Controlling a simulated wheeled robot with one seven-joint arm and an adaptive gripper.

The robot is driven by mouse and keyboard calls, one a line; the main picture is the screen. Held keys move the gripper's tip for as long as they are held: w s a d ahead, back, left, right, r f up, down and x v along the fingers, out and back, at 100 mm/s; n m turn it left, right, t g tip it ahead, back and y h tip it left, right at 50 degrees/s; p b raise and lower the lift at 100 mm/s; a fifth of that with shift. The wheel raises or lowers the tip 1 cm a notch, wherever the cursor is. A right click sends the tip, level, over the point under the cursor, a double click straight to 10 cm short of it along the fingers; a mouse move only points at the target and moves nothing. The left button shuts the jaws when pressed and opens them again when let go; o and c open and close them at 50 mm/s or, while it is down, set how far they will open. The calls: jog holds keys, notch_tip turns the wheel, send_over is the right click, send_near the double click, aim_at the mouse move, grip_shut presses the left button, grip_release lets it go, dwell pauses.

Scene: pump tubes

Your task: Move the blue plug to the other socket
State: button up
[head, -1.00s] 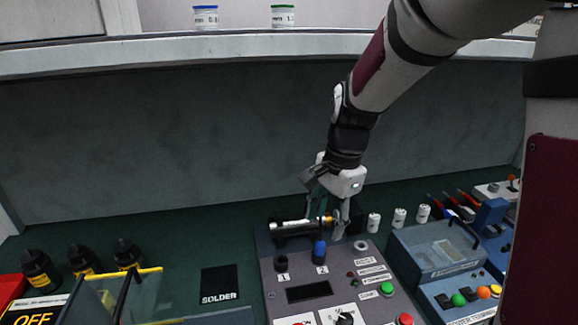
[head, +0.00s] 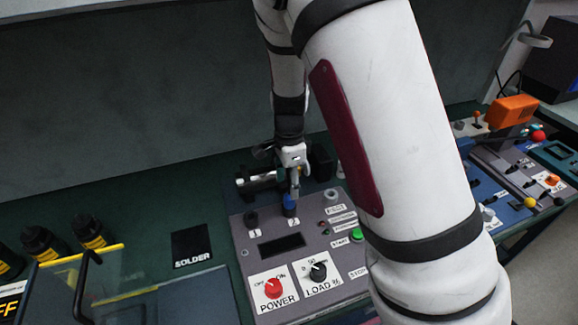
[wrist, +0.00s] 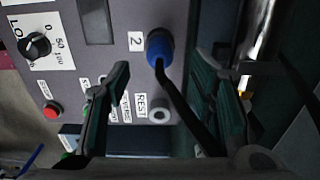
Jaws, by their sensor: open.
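The blue plug (head: 289,205) stands in the socket marked 2 on the grey control panel (head: 237,235). It also shows in the wrist view (wrist: 158,46), with a black cable running from it down between my fingers. The other socket (head: 250,219), marked 1, is dark and lies left of the plug in the head view; it is out of the wrist view. My gripper (head: 294,188) is just above and behind the plug. In the wrist view my gripper (wrist: 163,78) is open, one finger each side of the plug's line, with visible gaps and nothing held.
A metal cylinder (head: 262,181) lies behind the panel, close to my gripper. The panel carries a red power knob (head: 273,288), a black load knob (head: 318,271) and a green button (head: 357,235). A black solder mat (head: 191,245) and dark bottles (head: 90,231) are at left.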

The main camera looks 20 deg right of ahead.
aim_at(289, 194)
jog(key=shift+f, duration=2.75)
grip_shut()
jog(key=c, duration=0.7)
grip_release()
grip_shut()
jog(key=shift+r+p, duration=0.45)
jog(key=shift+r, duration=0.35)
jog(key=shift+r+p, duration=0.95)
jog(key=shift+r, duration=1.05)
